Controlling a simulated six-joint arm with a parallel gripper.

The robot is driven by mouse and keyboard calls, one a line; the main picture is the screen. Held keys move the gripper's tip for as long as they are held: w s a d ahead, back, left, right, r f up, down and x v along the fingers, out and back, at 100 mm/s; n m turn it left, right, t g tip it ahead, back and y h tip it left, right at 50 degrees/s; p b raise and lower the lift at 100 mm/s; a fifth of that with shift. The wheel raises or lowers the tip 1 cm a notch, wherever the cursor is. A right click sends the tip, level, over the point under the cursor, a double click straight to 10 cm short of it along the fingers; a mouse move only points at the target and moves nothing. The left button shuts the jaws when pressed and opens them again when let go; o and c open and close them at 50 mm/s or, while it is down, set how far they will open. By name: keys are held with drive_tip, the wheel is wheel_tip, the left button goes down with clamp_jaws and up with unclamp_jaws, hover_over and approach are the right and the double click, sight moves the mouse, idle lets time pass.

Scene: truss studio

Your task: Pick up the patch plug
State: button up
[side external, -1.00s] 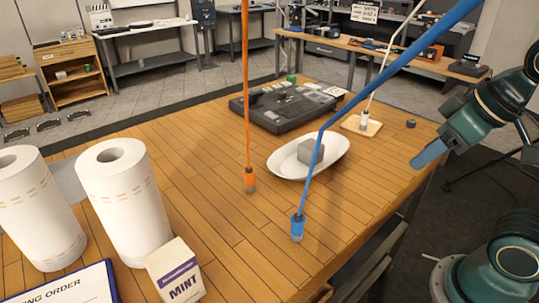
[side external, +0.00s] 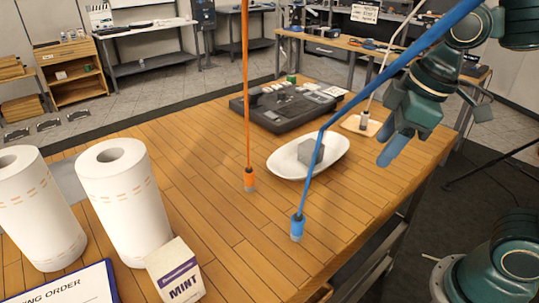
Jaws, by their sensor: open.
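Three cabled plugs stand on the wooden table. An orange plug (side external: 249,180) hangs from or ends a straight orange cord near the middle. A blue plug (side external: 297,228) on a thick blue cord stands nearer the front right. A whitish plug (side external: 364,121) on a pale cord stands on a small light board at the back right. I cannot tell which one is the patch plug. My gripper (side external: 388,160), with blue fingers, is open and empty above the table's right side, right of the white dish and apart from all the plugs.
A white oval dish (side external: 282,165) holds a grey block (side external: 308,151). A black console (side external: 262,112) lies behind it. Paper rolls (side external: 125,205), a mint box (side external: 176,271) and a clipboard (side external: 75,285) fill the left front. The slanting blue cord crosses the space left of my gripper.

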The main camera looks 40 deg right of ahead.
drive_tip(key=w+a+f+n+g, duration=0.2)
drive_tip(key=w+a+n, duration=0.3)
drive_tip(key=n+g, duration=0.2)
drive_tip(key=n, duration=0.4)
approach(298, 218)
drive_tip(key=shift+h, duration=0.3)
drive_tip(key=shift+s+a+f, duration=0.1)
drive_tip(key=shift+a+f, duration=0.05)
drive_tip(key=shift+f, duration=1.65)
drive_tip(key=shift+s+a+f, duration=0.1)
drive_tip(key=shift+a+f, duration=0.05)
drive_tip(key=shift+f, duration=1.7)
drive_tip(key=shift+f, duration=2.55)
drive_tip(key=c, duration=1.1)
